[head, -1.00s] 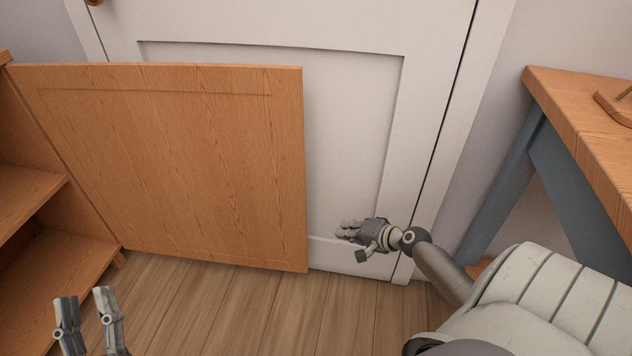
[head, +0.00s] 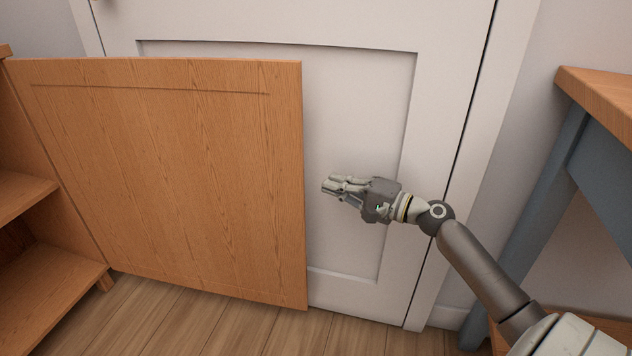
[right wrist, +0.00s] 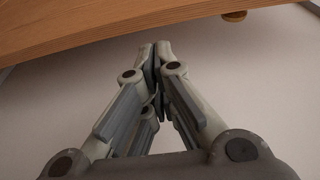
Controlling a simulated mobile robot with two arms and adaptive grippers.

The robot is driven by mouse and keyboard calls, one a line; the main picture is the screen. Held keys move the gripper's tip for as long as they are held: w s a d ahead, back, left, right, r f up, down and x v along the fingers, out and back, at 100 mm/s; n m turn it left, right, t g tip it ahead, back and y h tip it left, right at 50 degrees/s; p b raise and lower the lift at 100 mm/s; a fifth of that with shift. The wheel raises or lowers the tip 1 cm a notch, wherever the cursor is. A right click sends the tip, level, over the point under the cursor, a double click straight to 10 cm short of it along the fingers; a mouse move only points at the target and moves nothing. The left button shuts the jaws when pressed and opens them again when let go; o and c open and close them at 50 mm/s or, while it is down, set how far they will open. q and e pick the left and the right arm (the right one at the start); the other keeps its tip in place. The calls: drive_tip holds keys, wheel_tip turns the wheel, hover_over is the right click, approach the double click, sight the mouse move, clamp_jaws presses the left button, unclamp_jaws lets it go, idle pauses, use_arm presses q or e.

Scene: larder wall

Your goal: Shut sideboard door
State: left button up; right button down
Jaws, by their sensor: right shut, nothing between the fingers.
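The sideboard door (head: 180,180) is a wooden panel standing wide open at the left of the head view. Its left edge meets the sideboard (head: 30,225), whose open shelves show at the far left. My right gripper (head: 328,186) is shut and empty. It is just right of the door's free edge, apart from it in the head view. In the right wrist view the shut fingertips (right wrist: 157,48) point toward a wooden edge of the door (right wrist: 150,25) across the top. My left gripper is out of the head view.
A white panelled room door (head: 360,110) stands behind the sideboard door. A table with a wooden top and blue-grey legs (head: 545,180) stands at the right. Bare wooden floor (head: 200,325) lies below.

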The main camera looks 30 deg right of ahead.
drive_tip(key=shift+b+x, duration=0.45)
drive_tip(key=shift+x, duration=2.35)
